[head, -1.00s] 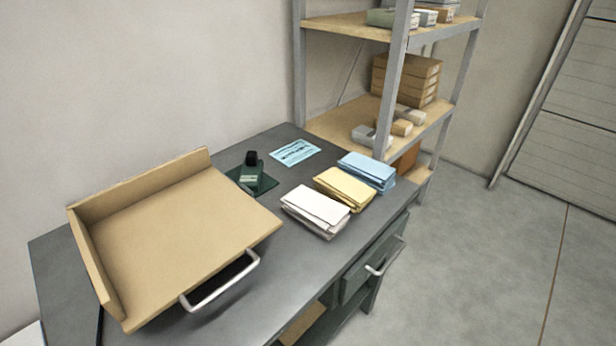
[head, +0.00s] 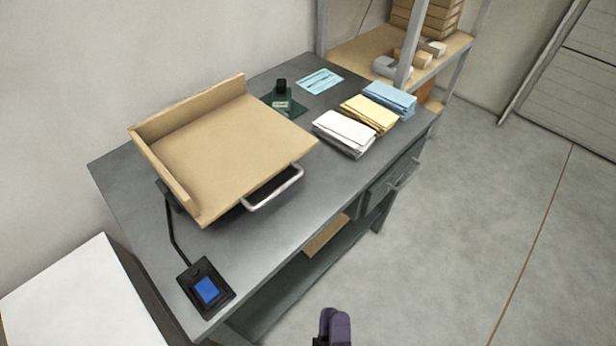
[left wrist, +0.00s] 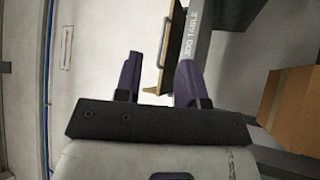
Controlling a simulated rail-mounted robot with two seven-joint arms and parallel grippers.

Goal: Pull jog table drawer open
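The jog table (head: 290,215) is a dark grey bench. Its drawer (head: 378,195) sits under the right end of the top, with a silver bar handle (head: 404,174); it looks shut. My left gripper (head: 335,318) is in front of the bench at the bottom of the head view, well apart from the drawer handle. In the left wrist view its two purple fingers (left wrist: 159,80) are spread with nothing between them. A "JOG TABLE" label shows on the bench edge (left wrist: 196,45) beyond them. My right gripper is out of view.
A tilted wooden tray (head: 225,145) with a silver handle stands on the bench. White (head: 344,132), yellow (head: 369,114) and blue paper stacks (head: 390,98) lie above the drawer. A blue-topped pedal or switch (head: 206,290) sits at the near corner. The floor at right is clear.

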